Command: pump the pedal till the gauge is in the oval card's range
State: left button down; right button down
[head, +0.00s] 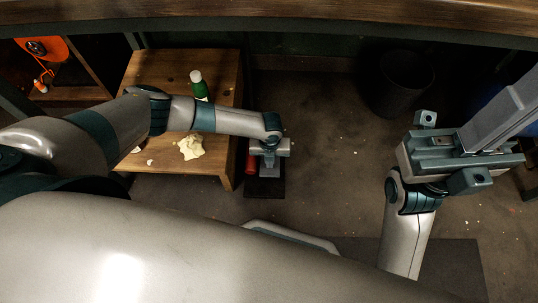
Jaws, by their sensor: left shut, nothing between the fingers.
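A dark base plate (264,188) lies on the floor below my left gripper, with a red cylinder (251,163) at its left side. It looks like the pump, but my gripper covers much of it and I cannot make out the pedal clearly. My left gripper (269,158) is shut and empty, pointing down over the plate; whether it touches anything is unclear. My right gripper (448,149) is at the right with its fingers wide apart and nothing between them. I cannot make out a gauge or the oval card.
A wooden table (224,70) stands at the left, holding a green bottle (200,88) and a crumpled cream cloth (191,147). An orange object (42,50) sits in a shelf at the far left. A dark bin (403,82) stands at the back right. The middle floor is clear.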

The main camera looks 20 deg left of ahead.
pick_arm(q)
jog(key=shift+d, duration=0.1)
dwell(0.3)
notch_tip(320, 180, up, 5)
jog(key=p, duration=0.4)
jog(key=shift+p, duration=0.35)
jog(key=shift+s, duration=0.15)
